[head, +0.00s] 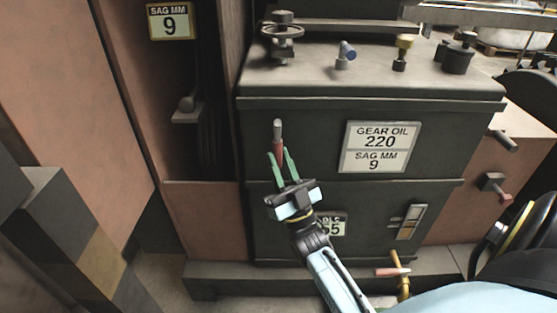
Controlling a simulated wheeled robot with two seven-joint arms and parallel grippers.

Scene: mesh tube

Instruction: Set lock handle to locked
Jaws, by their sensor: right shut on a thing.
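A small lever handle (278,129), grey at its top and red below, stands upright on the dark green front of the machine cabinet, left of the gear oil sign. It looks like the lock handle, but no lock marking can be read on it. My right gripper (284,157) reaches up from below, its two green fingers on either side of the red part. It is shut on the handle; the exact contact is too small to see. The lower end of the handle is hidden by the fingers. My left gripper is out of view.
A gear oil sign (380,148) is right of the handle. A handwheel (283,32) and several knobs sit on the cabinet top. A slotted switch plate (410,222) and a red-handled brass valve (402,284) are lower right. A brown column stands at left.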

